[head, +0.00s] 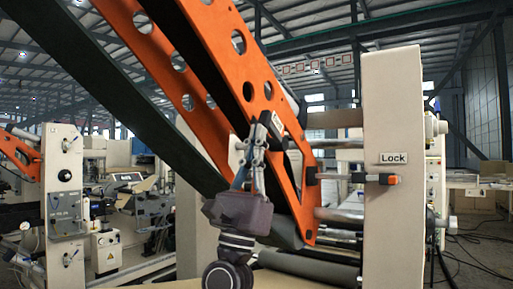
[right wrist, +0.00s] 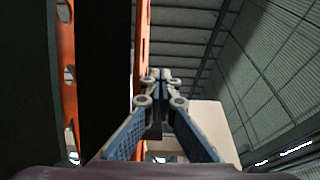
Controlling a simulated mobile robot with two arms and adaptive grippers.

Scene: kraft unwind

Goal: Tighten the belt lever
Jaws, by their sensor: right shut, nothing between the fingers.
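My right gripper (head: 267,122) points upward in the head view, in front of the lower part of an orange arm with round holes (head: 262,88). Its fingers are shut and empty; the closed fingertips also show in the right wrist view (right wrist: 158,76). I cannot tell whether they touch the orange arm. No part is marked as the belt lever. A small black handle with an orange end (head: 382,179) lies level under a "Lock" label (head: 393,158), to the right of and apart from my gripper. My left gripper is not in view.
A tall beige machine post (head: 391,105) stands right of my gripper, with rollers (head: 335,214) between it and the orange arm. A wide dark belt or bar (head: 100,85) slants across the upper left. Other machines (head: 62,190) stand at the left.

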